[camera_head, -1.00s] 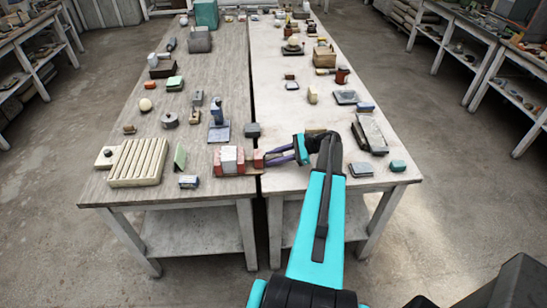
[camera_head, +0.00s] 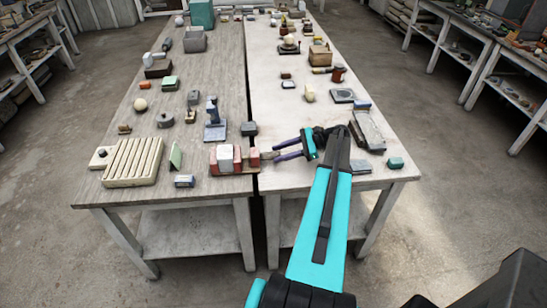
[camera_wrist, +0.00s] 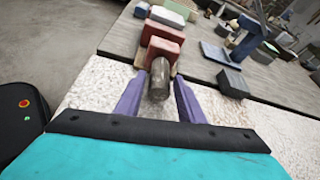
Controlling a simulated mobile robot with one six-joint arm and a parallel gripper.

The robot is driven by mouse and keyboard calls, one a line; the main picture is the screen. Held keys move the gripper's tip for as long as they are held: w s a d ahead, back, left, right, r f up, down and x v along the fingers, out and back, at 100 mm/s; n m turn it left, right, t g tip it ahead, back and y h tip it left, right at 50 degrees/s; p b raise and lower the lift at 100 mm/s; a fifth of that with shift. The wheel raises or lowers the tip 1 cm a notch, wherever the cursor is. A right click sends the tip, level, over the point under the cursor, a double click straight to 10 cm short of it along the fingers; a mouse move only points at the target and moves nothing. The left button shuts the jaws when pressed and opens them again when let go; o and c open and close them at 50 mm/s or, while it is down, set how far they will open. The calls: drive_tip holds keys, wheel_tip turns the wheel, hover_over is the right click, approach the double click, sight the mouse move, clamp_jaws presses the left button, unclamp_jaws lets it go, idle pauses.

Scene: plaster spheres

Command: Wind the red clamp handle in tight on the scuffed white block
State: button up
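The red clamp (camera_head: 214,160) sits at the near right edge of the left table, with the white block (camera_head: 227,153) between its red jaws. Its end also shows in the wrist view (camera_wrist: 163,34). The handle, a grey-brown cylinder (camera_wrist: 159,80), sticks out from the clamp toward my gripper, over the gap between the tables. My gripper (camera_head: 276,151) is at the right of the clamp. Its two purple fingers (camera_wrist: 160,90) are spread on either side of the handle, with gaps visible between. Whether the jaws press on the block cannot be told.
A ribbed cream block (camera_head: 133,161), a small blue-grey block (camera_head: 184,181) and a green upright piece (camera_head: 176,155) stand left of the clamp. A dark grey block (camera_head: 249,129) is just behind it. Grey trays (camera_head: 369,130) lie right of my arm.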

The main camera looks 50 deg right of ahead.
drive_tip(key=b+v, duration=0.3)
drive_tip(key=v, duration=0.6)
drive_tip(key=shift+s+d+r, duration=0.1)
drive_tip(key=shift+s, duration=0.1)
